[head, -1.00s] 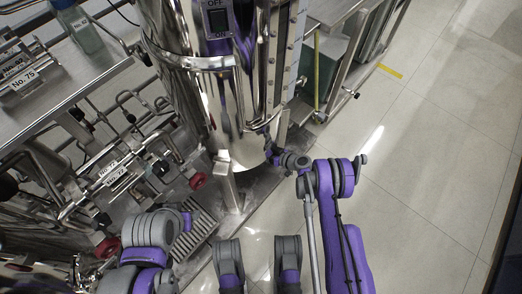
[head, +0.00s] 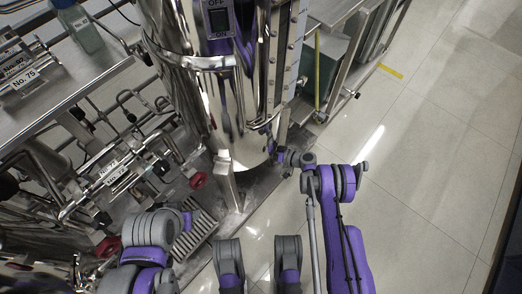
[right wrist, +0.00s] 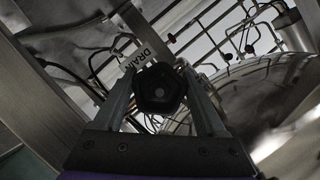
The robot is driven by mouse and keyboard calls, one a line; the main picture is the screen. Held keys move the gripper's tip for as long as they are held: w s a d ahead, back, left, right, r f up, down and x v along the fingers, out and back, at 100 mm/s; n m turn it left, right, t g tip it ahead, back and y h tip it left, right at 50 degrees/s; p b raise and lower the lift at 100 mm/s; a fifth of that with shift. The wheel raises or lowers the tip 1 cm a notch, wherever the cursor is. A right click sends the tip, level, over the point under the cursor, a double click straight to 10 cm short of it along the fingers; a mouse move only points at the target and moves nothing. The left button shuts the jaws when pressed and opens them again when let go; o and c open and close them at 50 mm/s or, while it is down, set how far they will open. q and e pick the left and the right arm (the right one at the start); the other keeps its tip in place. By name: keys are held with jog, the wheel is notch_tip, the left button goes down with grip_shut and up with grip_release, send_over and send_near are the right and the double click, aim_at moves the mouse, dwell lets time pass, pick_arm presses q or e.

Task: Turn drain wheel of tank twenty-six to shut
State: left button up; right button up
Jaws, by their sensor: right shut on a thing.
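A polished steel tank (head: 190,90) stands upright at the top middle of the head view, with an OFF/ON switch (head: 219,18) on its front. I cannot read a tank number. In the right wrist view a dark, many-sided drain wheel (right wrist: 160,88) sits between the fingers of my right gripper (right wrist: 160,92), which is shut on it. A DRAIN label (right wrist: 134,54) shows just behind it. In the head view my right arm reaches to the tank's lower right side, and the wheel is hidden there. My left arm is folded at lower left; its gripper is not visible.
A steel bench (head: 60,90) with a bottle (head: 80,30) and a No. 75 label stands at left. Pipes with red knobs (head: 197,180) lie below it. A post (head: 229,180) stands before the tank. The tiled floor (head: 430,160) at right is clear.

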jog(key=o, duration=1.3)
jog(key=p+v, duration=0.2)
jog(key=v, duration=0.9)
